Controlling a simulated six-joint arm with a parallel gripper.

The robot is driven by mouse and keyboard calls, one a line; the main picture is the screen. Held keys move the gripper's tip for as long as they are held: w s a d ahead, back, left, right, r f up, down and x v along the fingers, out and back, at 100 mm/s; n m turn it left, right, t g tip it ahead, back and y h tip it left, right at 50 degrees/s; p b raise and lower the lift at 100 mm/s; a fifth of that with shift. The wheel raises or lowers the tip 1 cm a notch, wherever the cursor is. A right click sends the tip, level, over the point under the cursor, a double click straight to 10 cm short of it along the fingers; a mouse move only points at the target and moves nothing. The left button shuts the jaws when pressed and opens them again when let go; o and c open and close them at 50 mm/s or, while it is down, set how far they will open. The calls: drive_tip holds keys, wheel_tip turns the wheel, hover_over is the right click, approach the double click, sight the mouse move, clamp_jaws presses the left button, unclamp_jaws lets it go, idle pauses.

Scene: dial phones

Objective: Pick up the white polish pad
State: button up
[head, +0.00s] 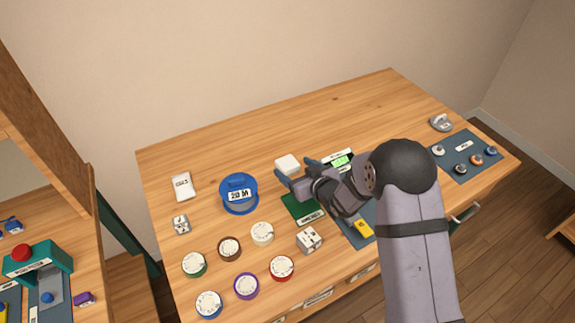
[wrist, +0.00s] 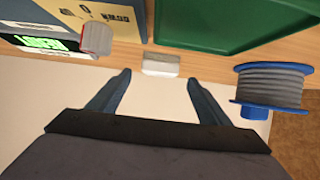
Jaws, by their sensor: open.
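The white polish pad (head: 287,164), a small white block, lies on the wooden table near the middle, behind the green tray (head: 298,207). In the wrist view the pad (wrist: 160,64) shows a white top and a greyer lower side. My gripper (head: 297,171) is open and empty, close to the pad in the head view. In the wrist view my gripper (wrist: 160,78) has its two fingers spread to either side, with the pad just beyond the gap between the tips. I cannot tell the exact height of the fingers over the table.
A blue spool (head: 239,194) stands left of the pad; it also shows in the wrist view (wrist: 270,88). A device with a green display (head: 341,160) is to the right, partly behind my arm. Several round dials and a white dice-like block (head: 309,240) lie in front.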

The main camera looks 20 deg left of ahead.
sight(289, 164)
drive_tip(key=shift+p+x, duration=0.95)
drive_tip(key=shift+x, duration=1.85)
drive_tip(key=shift+c, duration=0.6)
drive_tip(key=c, duration=1.1)
